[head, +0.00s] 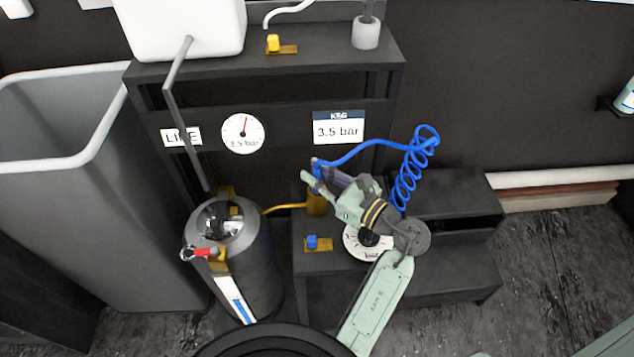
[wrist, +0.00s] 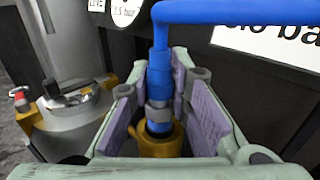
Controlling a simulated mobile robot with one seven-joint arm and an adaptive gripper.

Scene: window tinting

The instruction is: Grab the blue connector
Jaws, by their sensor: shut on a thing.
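The blue connector (wrist: 159,78) is the upright blue and metal end of the blue hose (wrist: 230,12). In the wrist view it stands between the purple pads of my gripper (wrist: 162,95), which is shut on it. Its lower end is at a brass fitting (wrist: 155,142); I cannot tell whether it is seated in it. In the head view my gripper (head: 326,178) reaches left over the dark bench, and its fingers hide most of the connector. The hose (head: 413,170) runs right from it into a coil.
A dark cylinder tank (head: 247,262) with a red-handled valve stands left of the bench. A yellow tube (head: 283,208) runs from it to the brass fitting (head: 317,204). A gauge (head: 243,134) hangs behind.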

